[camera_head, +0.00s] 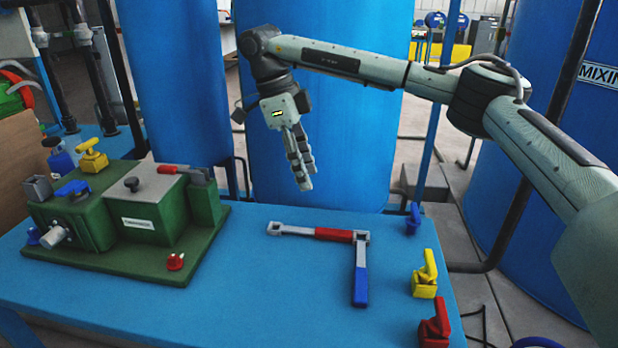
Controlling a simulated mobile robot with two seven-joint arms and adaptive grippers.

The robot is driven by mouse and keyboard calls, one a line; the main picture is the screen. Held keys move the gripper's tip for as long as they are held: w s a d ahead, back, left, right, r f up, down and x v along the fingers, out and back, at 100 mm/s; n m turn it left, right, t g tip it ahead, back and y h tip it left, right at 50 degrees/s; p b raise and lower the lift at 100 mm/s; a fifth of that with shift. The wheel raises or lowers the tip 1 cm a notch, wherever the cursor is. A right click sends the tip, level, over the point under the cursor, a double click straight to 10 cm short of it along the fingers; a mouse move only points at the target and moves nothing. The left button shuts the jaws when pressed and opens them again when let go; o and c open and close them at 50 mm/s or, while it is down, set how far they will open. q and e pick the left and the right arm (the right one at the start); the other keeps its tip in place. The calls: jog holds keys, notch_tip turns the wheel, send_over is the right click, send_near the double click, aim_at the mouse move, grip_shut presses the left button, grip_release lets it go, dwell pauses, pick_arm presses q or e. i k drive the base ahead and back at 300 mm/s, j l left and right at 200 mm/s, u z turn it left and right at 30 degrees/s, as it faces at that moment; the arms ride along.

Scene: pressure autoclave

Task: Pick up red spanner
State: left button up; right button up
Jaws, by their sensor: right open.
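The red spanner (333,234) lies on the blue table (250,300), its red grip toward the right and its grey head at the left. Its right end meets the grey end of a blue spanner (360,287), which points toward the front; I cannot tell whether they touch. My right gripper (304,177) is open and empty. It hangs pointing down above the table's back edge, behind the red spanner in the picture. My left gripper is not in view.
A green machine (150,225) with valves and levers stands on the table's left. Blue (412,220), yellow (425,280) and red (436,325) valve handles line the right edge. Large blue tanks (330,140) stand behind. The front middle of the table is clear.

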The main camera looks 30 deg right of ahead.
aim_at(327, 234)
jog(key=k+j, duration=0.3)
jog(key=k, duration=0.15)
jog(key=k+j, duration=0.35)
jog(key=k, duration=0.1)
